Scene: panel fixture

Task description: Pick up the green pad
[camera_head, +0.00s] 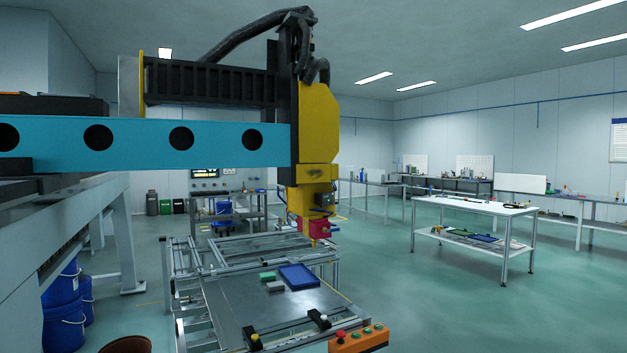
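A small green pad (268,276) lies on the grey metal panel of the fixture (235,315), left of the middle of the picture. A small grey block (275,287) lies just in front of it. A blue tray (299,276) lies close by on its right. The pad looks flat and uncovered. My gripper is not in view.
A gantry with a cyan beam (215,140) and a yellow head (318,125) hangs over the fixture's back right. A white table (475,206) stands right, with open floor between.

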